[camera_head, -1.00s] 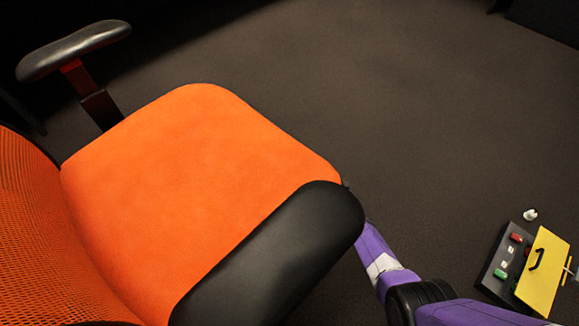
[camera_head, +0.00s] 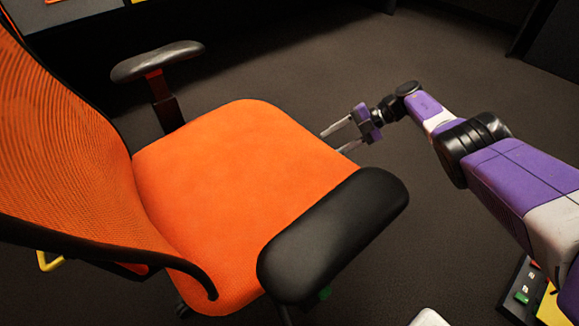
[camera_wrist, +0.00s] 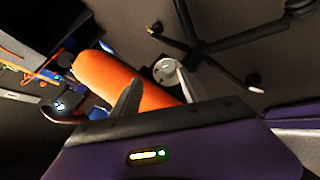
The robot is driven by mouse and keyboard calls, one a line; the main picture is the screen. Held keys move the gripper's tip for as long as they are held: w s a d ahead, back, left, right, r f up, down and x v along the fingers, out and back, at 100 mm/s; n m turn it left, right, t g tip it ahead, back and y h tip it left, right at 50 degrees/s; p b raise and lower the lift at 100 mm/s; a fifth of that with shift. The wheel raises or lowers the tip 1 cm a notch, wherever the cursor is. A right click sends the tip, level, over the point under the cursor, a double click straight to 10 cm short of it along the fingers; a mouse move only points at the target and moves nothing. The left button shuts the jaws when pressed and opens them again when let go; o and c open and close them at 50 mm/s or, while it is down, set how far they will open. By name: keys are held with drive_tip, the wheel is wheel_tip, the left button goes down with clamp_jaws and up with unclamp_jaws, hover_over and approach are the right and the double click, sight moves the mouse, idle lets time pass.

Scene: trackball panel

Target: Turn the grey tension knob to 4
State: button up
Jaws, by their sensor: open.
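My gripper (camera_head: 332,143) is open and empty, its two fingers pointing at the right edge of the orange chair seat (camera_head: 235,150). In the wrist view, my gripper (camera_wrist: 158,78) has its fingers spread, with the orange seat (camera_wrist: 110,75) behind them. A small round grey disc (camera_wrist: 163,70) shows near the right fingertip beside the seat. It may be the grey tension knob, but no numbers on it can be read. I cannot identify the knob in the head view.
The chair has black armrests (camera_head: 335,235) and a mesh back (camera_head: 60,140). Its dark legged base (camera_wrist: 200,45) shows in the wrist view. A panel with a green part (camera_head: 522,298) lies at the lower right. Dark floor (camera_head: 300,75) behind the chair is clear.

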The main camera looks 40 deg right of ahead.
drive_tip(key=w+a+f+m+b, duration=0.1)
drive_tip(key=w+a+f+m, duration=0.1)
drive_tip(key=a+f, duration=0.3)
drive_tip(key=shift+a+f+g, duration=0.25)
drive_tip(key=shift+a+g, duration=0.15)
drive_tip(key=shift+a, duration=0.35)
clamp_jaws()
